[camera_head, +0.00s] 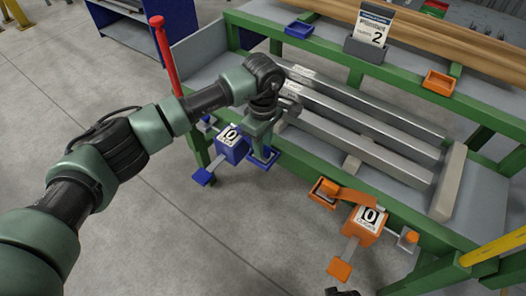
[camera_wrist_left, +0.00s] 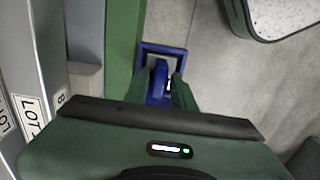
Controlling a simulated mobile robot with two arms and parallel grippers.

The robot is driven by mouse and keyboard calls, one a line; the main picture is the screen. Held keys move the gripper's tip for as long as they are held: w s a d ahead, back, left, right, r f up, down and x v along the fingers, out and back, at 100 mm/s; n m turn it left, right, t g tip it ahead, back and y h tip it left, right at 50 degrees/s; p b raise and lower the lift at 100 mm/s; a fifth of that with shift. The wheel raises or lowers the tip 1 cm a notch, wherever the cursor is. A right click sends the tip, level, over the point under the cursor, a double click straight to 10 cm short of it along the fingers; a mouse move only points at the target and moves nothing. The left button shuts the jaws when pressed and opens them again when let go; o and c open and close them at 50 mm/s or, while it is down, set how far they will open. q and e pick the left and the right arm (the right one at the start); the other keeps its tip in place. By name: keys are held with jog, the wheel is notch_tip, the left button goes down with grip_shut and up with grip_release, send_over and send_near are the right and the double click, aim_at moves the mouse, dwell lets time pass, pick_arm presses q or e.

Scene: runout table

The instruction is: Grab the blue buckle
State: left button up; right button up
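The blue buckle (camera_wrist_left: 158,82) shows in the left wrist view as a blue piece between the green fingers, over a blue tray (camera_wrist_left: 178,50). In the head view my left gripper (camera_head: 260,148) points down at this blue tray (camera_head: 266,164) on the green table's front edge, and the buckle is hidden there. In the wrist view my left gripper (camera_wrist_left: 164,92) has its fingers on either side of the buckle, with a small gap towards the right finger. I cannot tell whether either finger touches it. My right gripper is not clearly in view.
A blue box (camera_head: 232,150) labelled 0 stands left of the tray. An orange tray (camera_head: 323,192), an orange strap and an orange box (camera_head: 363,224) are further right. Long grey bars (camera_head: 360,125) lie on the table behind the gripper. Open floor is in front.

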pick_arm(q)
jog(key=shift+f, duration=0.55)
grip_shut()
jog(key=shift+r, duration=0.1)
